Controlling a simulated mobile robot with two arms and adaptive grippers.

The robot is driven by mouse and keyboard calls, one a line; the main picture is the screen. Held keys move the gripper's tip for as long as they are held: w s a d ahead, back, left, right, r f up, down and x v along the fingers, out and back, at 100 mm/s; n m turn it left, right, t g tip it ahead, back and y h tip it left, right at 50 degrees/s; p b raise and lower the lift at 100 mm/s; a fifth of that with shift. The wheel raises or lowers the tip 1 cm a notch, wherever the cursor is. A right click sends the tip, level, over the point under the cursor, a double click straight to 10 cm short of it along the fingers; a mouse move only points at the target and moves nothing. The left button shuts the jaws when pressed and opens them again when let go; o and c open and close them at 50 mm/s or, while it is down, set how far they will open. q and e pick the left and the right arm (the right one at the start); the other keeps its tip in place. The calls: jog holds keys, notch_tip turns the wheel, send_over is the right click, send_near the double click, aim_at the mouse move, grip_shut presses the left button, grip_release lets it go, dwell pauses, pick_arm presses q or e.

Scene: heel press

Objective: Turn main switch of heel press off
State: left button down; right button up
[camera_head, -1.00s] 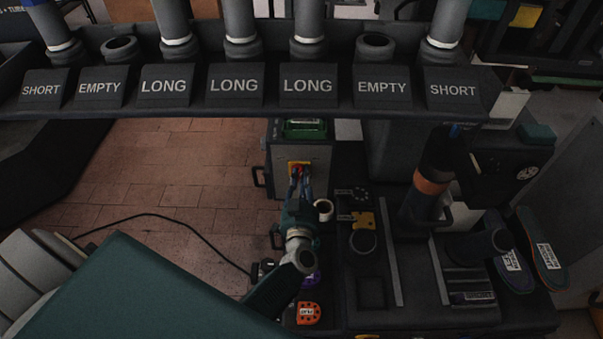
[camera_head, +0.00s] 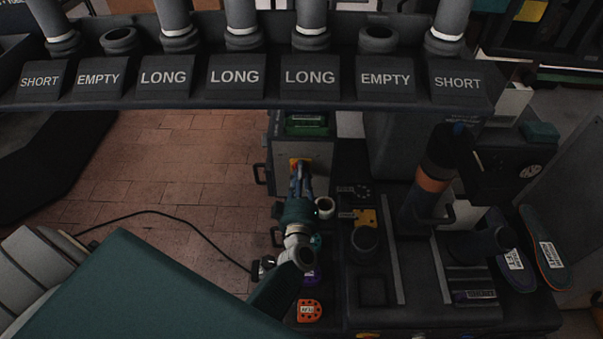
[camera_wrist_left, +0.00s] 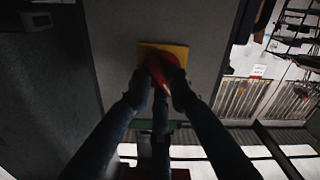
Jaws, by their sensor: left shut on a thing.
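The main switch is a red knob (camera_wrist_left: 163,69) on a yellow plate (camera_wrist_left: 178,52), mounted on a grey cabinet face in the left wrist view. In the head view the yellow plate (camera_head: 296,163) shows on the grey box (camera_head: 318,170), with the knob mostly hidden by my fingers. My left gripper (camera_head: 301,178) reaches up to the switch from below. In the left wrist view its fingertips (camera_wrist_left: 159,92) are on either side of the red knob, shut on it. The knob's exact angle is hard to tell. My right gripper is not in view.
A rack of labelled tubes (camera_head: 235,77) crosses the top. A small cup (camera_head: 325,207) stands just right of my left gripper. The press (camera_head: 434,180) with its orange band and two insoles (camera_head: 546,251) are farther right.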

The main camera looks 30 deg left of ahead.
pick_arm(q)
jog(key=shift+f+n, duration=0.1)
jog(key=shift+n, duration=1)
jog(key=c, duration=1.6)
grip_release()
jog(key=shift+c, duration=0.2)
